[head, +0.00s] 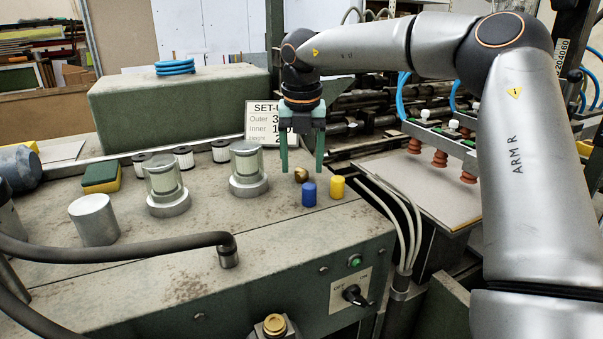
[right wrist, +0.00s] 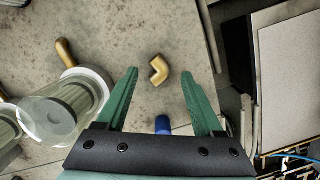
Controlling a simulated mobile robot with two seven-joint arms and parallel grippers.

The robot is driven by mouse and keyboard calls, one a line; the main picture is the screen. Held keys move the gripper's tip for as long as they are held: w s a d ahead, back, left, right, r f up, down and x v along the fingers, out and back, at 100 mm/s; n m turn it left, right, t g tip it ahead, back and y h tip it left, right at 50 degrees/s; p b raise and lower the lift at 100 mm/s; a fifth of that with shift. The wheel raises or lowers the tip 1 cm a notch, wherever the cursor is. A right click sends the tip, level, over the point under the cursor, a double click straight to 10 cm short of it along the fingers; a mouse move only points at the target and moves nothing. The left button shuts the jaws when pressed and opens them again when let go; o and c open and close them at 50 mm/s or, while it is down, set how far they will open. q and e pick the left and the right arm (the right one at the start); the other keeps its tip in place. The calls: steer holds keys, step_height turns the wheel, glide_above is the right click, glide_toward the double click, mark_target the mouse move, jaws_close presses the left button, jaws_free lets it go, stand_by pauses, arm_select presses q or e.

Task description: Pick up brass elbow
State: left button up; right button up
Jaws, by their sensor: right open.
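The brass elbow (head: 301,174) lies on the dusty machine top near its right edge, behind a blue cylinder. In the right wrist view the brass elbow (right wrist: 158,70) shows whole, bent, just beyond the gap between the fingertips. My right gripper (head: 302,168) points down with its green fingers spread above the machine top. In the right wrist view the gripper (right wrist: 160,72) is open and empty, its fingers on either side of the line to the elbow. My left gripper is not in view.
A blue cylinder (head: 309,194) and a yellow cylinder (head: 337,187) stand close in front of the elbow. A glass filter unit (head: 248,170) stands to its left, with another (head: 166,181) farther left. A sign (head: 264,121) stands behind. White cables (head: 409,225) run down at right.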

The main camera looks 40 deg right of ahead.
steer(key=shift+w+d+f, duration=0.1)
steer(key=shift+f, duration=0.55)
jaws_close()
